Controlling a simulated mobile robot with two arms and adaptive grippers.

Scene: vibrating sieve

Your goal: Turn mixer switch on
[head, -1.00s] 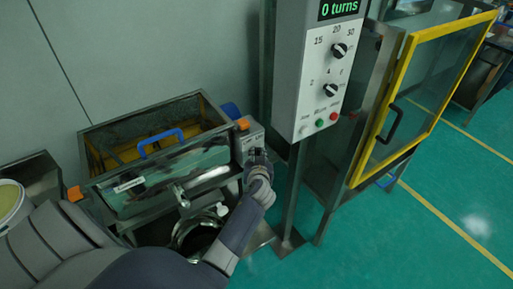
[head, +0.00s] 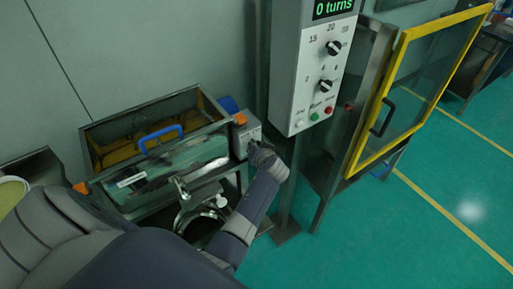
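A small grey switch box (head: 246,136) is fixed at the right end of the glass-fronted sieve machine (head: 150,181). My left arm reaches in from the lower left, and its gripper (head: 258,148) is right at the lower front of this box. The gripper covers part of the box face, so I cannot see the switch itself or its position. The fingers are small and dark here, and I cannot tell whether they are open or touching the switch. My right gripper is not in view.
A grey control panel (head: 313,70) with two black knobs, buttons and a "0 turns" display stands on a post to the right. Beyond it is a yellow-framed door (head: 398,88). A round metal vessel (head: 203,222) is below the sieve. Green floor is free at right.

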